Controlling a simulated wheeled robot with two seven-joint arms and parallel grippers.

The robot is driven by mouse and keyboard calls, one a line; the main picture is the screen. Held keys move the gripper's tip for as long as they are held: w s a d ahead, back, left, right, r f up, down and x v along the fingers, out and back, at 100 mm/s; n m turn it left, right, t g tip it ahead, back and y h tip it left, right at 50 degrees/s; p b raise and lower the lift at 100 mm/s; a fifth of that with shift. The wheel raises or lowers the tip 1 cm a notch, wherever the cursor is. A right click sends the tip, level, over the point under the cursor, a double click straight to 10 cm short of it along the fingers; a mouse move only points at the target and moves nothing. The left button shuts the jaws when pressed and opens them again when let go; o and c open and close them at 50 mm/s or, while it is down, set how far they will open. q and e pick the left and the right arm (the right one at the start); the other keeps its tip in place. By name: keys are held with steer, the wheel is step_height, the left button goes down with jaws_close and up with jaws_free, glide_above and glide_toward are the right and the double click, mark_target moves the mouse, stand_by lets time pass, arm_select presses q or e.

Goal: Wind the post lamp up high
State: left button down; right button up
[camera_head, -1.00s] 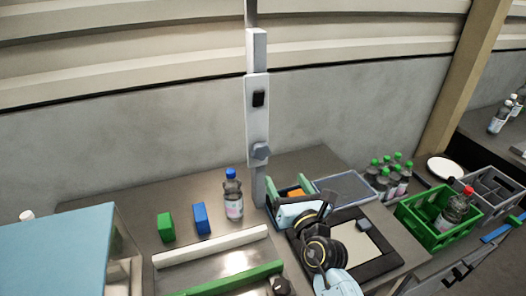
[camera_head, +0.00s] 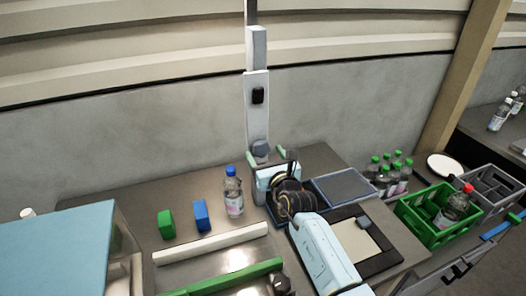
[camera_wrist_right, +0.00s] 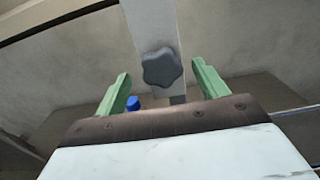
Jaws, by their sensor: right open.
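The lamp post (camera_head: 257,118) is a pale upright column at the back of the bench, with a small black part on its face. A grey lobed knob (camera_head: 261,148) sits low on the post. In the right wrist view the knob (camera_wrist_right: 162,68) lies between and beyond the green fingers. My right gripper (camera_head: 266,156) is open, its fingertips close to the knob at either side. I cannot tell whether they touch it. The lamp head is out of the picture. My left gripper is not in view.
A blue-capped bottle (camera_head: 233,193), a blue block (camera_head: 201,215) and a green block (camera_head: 167,224) stand left of the post. Green-capped bottles (camera_head: 392,178) and a green crate (camera_head: 437,231) are at the right.

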mark_target(261, 148)
steer(key=shift+x, duration=1.35)
steer(key=c, duration=1)
